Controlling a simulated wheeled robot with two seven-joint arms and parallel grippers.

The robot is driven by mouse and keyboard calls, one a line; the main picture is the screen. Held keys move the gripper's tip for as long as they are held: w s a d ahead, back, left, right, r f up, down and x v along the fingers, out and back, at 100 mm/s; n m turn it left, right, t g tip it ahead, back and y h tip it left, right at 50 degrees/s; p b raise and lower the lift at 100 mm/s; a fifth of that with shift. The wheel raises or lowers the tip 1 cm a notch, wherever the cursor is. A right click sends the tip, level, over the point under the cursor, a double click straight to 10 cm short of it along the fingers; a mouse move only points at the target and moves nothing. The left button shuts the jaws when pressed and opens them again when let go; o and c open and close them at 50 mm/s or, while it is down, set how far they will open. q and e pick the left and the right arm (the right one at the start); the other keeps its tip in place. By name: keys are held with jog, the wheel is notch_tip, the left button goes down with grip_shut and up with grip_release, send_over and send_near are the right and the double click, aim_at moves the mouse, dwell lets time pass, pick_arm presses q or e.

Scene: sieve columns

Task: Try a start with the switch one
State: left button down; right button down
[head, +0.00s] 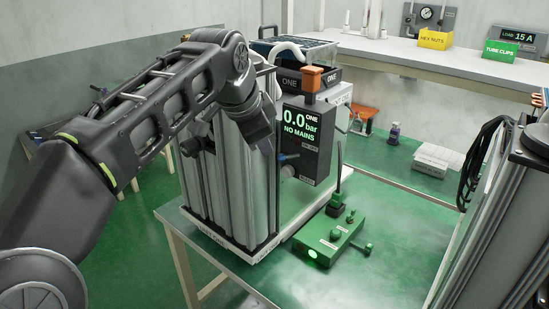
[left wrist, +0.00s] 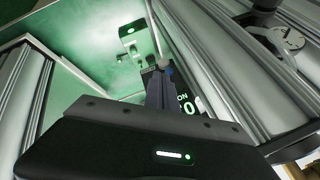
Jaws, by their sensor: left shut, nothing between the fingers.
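Small lettering sits below the display, too small to read surely. I cannot tell which part is the switch. My right gripper is out of view.
A green box (head: 330,238) with a lit green lamp and a dark plug stands on the bench (head: 172,216) beside the unit. More silver columns (head: 490,225) stand at the right.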

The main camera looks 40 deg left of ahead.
pick_arm(q)
jog(key=shift+s+a+r, duration=0.15)
jog(key=shift+s+r, duration=0.25)
jog(key=shift+r, duration=0.2)
jog(key=shift+s+a+r, duration=0.1)
jog(key=shift+s+r, duration=0.3)
jog(key=shift+r, duration=0.2)
